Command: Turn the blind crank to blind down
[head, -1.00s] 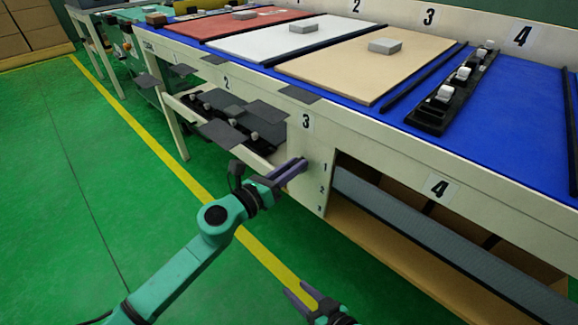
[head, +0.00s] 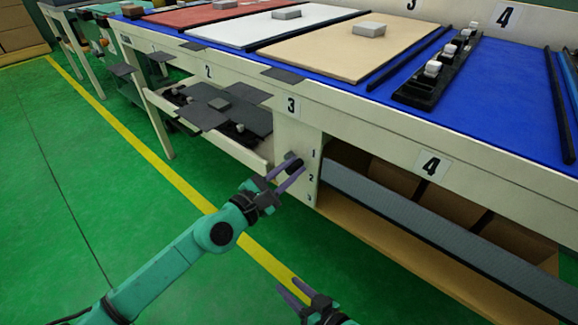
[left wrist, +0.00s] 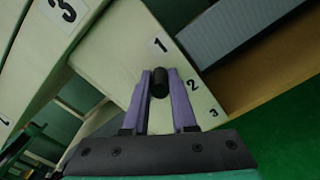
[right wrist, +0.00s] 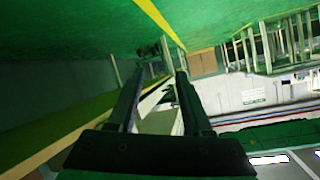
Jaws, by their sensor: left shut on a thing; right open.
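The blind crank's black knob (left wrist: 159,82) is between the purple fingers of my left gripper (left wrist: 160,76) in the left wrist view. The knob (head: 292,157) also shows at the finger ends in the head view. It stands out from the cream side panel (head: 291,134) marked 1, 2, 3, to the left of the numbers. My left gripper (head: 287,172) is shut on it. The rest of the crank is hidden. The grey slatted blind (head: 430,230) spans the opening right of the panel. My right gripper (head: 288,284) is open and empty, low over the floor.
A tray with dark plates (head: 210,108) sticks out left of the panel. Above is the blue bench top (head: 480,95) with boards and a black clip rack (head: 420,82). Brown boxes (head: 450,208) show behind the blind. The green floor (head: 100,200) is clear.

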